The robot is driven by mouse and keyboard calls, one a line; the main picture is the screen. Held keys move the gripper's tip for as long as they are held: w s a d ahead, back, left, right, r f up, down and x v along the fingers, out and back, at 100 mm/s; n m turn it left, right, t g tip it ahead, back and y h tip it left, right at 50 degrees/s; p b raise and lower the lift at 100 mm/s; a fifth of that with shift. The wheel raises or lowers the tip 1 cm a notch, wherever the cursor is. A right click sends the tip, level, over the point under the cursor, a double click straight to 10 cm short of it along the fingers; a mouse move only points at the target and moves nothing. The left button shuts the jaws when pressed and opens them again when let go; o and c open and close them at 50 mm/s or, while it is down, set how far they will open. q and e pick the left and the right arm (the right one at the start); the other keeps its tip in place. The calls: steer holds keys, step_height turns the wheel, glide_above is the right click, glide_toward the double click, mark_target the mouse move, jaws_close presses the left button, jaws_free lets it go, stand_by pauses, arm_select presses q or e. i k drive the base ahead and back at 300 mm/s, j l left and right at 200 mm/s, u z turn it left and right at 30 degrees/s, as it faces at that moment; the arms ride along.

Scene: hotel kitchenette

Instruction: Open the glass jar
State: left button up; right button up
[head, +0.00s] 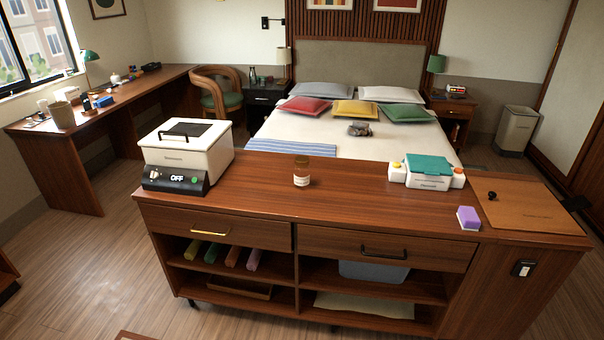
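A small glass jar (302,175) stands upright near the middle of the wooden counter (350,197) in the head view. It has a brown lid or dark upper part and a pale label on its front. It looks closed, but it is too small to be sure. Nothing touches it. Neither of my grippers shows in the head view.
A white appliance (187,150) marked OFF stands at the counter's left end. A white box with a teal lid (428,168), a purple sponge (468,217) and a brown board (525,208) are to the right. The counter around the jar is clear.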

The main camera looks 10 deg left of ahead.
mark_target(301, 175)
steer(key=i+j+z, duration=0.15)
steer(key=j+z, duration=0.85)
steer(key=j, duration=0.2)
